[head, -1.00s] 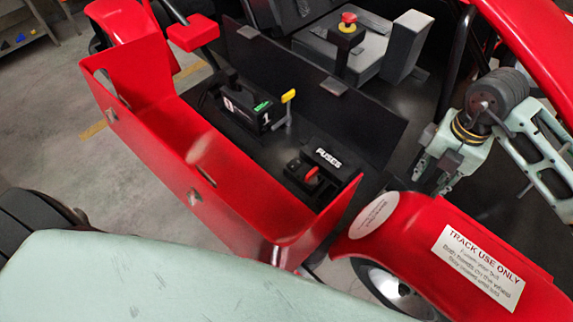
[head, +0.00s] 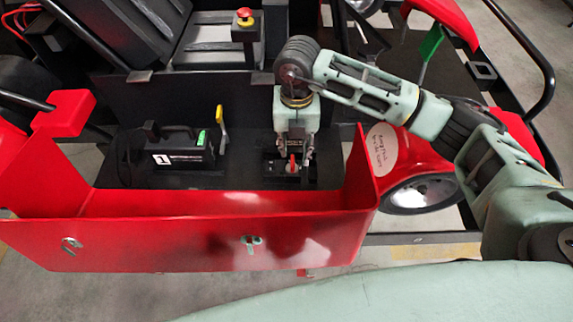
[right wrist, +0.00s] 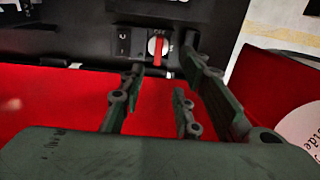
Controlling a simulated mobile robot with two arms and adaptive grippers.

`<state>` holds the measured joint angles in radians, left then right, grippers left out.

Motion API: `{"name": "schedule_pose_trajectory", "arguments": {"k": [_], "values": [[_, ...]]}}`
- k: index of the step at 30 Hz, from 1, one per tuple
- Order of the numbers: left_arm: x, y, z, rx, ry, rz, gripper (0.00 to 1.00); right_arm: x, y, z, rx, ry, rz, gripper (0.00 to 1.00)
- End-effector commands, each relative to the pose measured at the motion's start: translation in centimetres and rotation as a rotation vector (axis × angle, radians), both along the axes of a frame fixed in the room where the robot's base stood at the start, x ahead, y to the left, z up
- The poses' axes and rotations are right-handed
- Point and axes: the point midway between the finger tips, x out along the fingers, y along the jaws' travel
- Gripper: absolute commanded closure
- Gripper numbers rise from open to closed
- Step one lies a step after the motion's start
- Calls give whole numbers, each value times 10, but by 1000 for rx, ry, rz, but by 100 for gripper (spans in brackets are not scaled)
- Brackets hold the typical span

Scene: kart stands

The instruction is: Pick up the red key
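The red key (head: 292,164) sits on the black fuse box (head: 271,168) inside the kart's side bay. In the right wrist view the red key (right wrist: 158,50) stands upright in a round white switch marked OFF. My right gripper (head: 295,150) is above the fuse box, close to the key. In the right wrist view the fingers of my right gripper (right wrist: 160,84) are spread apart with nothing between them, and the key lies beyond the gap. I cannot tell whether a finger touches the box. My left gripper is out of view.
A red side panel (head: 180,240) with latches stands in front of the bay. A black battery box (head: 180,152) and a yellow lever (head: 221,125) are left of the fuse box. A red emergency button (head: 244,14) is behind. A wheel (head: 415,193) is at right.

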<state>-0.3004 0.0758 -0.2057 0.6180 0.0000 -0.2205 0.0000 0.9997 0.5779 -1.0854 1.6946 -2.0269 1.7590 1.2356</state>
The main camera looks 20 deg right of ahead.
Motion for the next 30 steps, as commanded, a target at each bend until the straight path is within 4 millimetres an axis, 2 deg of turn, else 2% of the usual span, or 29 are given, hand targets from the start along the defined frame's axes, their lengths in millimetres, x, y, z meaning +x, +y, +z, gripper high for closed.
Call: {"name": "schedule_pose_trajectory", "arguments": {"k": [5, 9, 12, 15, 21, 30], "values": [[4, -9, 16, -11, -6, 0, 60, 4, 0, -17, -1, 4, -1, 70], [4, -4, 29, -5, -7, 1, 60, 12, 0, -37, -1, 4, 0, 70], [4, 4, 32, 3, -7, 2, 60, 12, 0, -51, 1, 2, 1, 70], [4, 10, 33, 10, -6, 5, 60, 12, 0, -58, 0, 1, 1, 70], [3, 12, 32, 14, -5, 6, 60, 12, 0, -60, 1, -1, 2, 70], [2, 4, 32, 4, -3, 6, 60, 12, 0, -59, 1, -1, 2, 94]]}}
